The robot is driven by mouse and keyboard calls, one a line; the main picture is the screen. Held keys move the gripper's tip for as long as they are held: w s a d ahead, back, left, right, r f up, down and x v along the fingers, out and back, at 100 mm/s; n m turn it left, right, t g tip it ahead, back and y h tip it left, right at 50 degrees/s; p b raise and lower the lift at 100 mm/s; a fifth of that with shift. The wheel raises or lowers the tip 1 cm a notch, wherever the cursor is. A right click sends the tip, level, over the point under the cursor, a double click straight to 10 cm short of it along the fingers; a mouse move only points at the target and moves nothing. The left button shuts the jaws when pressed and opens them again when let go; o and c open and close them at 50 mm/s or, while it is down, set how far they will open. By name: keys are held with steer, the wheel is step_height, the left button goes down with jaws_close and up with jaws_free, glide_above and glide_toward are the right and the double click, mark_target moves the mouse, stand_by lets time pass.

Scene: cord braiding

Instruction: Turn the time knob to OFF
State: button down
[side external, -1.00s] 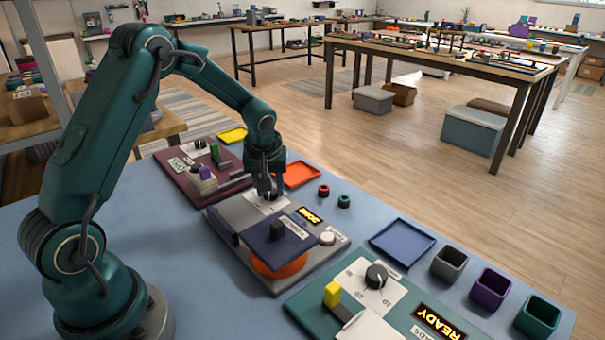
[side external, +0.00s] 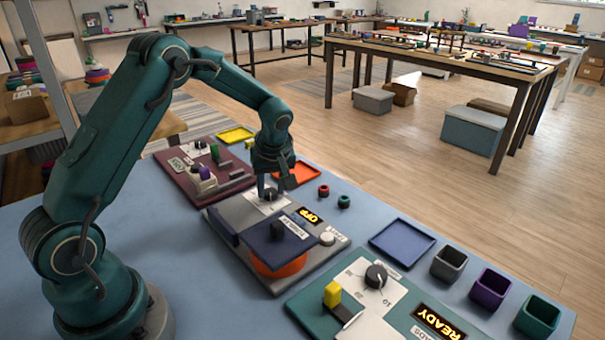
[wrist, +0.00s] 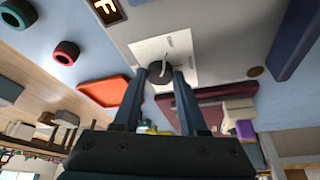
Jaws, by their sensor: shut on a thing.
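The time knob (side external: 270,194) is a dark round knob on a white dial plate at the back of the grey machine with a blue lid. In the wrist view the knob (wrist: 160,73) sits between the tips of the two fingers, with a pale pointer line on it. My gripper (side external: 271,190) is shut on the knob from above; it also shows in the wrist view (wrist: 161,80). The machine's display (side external: 311,217) reads OFF in glowing letters. The knob's dial marks are too small to read.
A blue lid (side external: 275,232) with a dark handle lies over an orange round part, in front of the knob. A maroon machine (side external: 180,177) stands behind left and a green one (side external: 315,310) at front right. Orange (side external: 308,178) and blue (side external: 402,259) trays lie nearby.

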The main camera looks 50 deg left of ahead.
steer(key=shift+c, duration=2.2)
jaws_free()
steer(key=shift+v, duration=2.6)
step_height(320, 180, up, 7)
